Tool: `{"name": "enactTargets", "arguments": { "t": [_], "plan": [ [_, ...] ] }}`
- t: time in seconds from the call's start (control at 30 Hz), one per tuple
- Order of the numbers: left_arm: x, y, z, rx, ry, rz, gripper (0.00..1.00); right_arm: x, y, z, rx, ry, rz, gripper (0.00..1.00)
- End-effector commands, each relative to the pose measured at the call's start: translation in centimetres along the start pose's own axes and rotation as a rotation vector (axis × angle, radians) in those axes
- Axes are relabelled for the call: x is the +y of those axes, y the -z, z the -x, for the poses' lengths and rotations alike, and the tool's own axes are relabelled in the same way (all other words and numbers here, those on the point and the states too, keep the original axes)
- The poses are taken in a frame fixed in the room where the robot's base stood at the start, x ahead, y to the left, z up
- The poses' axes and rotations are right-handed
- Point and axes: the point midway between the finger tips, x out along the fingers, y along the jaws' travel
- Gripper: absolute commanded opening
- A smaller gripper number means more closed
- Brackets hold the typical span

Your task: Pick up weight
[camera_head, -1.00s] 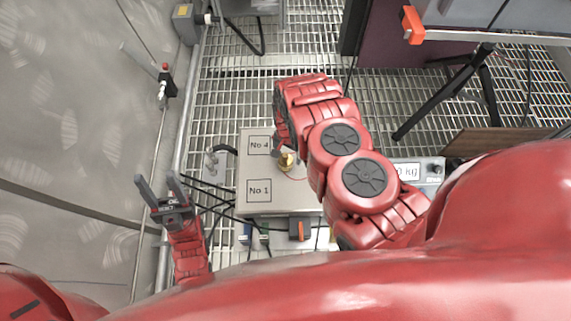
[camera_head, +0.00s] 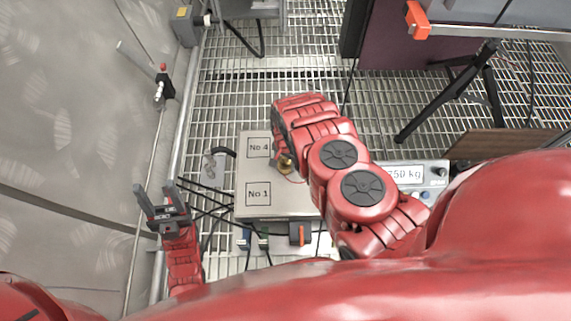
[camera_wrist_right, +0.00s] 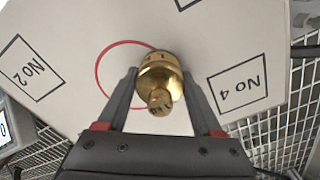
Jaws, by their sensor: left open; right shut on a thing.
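The weight (camera_wrist_right: 158,80) is a brass, knobbed piece between the fingers of my right gripper (camera_wrist_right: 159,75), which is shut on it. In the head view the weight (camera_head: 286,166) shows as a small golden spot beside my right arm, over the pale box top (camera_head: 258,172). In the wrist view it overlaps the right side of a red circle (camera_wrist_right: 103,62) drawn on that top. I cannot tell whether its base touches the surface. My left gripper (camera_head: 157,190) is open and empty, left of the box.
The box top has squares marked No 1, No 2 and No 4. A scale display (camera_head: 404,173) reading "50 kg", its front digits partly hidden, stands right of my right arm. Cables lie left of the box. A tripod (camera_head: 470,85) stands on the grating at the back right.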

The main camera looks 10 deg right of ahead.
Motion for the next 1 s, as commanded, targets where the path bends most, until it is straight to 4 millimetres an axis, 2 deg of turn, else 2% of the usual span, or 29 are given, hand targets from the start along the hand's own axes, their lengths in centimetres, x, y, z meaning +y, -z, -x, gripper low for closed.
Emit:
{"name": "enactTargets", "arguments": {
  "t": [0.03,0.2,0.67,0.87,1.0],
  "plan": [
    [0.0,0.0,0.0,0.0,0.0,0.0,0.5,0.0,0.0,0.0,0.0,0.0,0.0,0.32],
    [0.0,0.0,0.0,0.0,0.0,0.0,0.5,0.0,0.0,0.0,0.0,0.0,0.0,0.01],
    [0.0,0.0,-0.1,0.0,0.001,0.0,0.5,-0.1,0.0,0.2,0.001,0.001,0.0,0.0],
    [-0.1,-0.1,-0.9,-0.007,0.009,0.002,0.5,-0.2,0.1,1.5,0.002,0.002,0.0,0.0],
    [-0.2,-0.1,-1.8,-0.016,0.021,0.006,0.5,-0.2,0.1,3.1,0.002,0.003,0.001,0.0]
  ]
}}
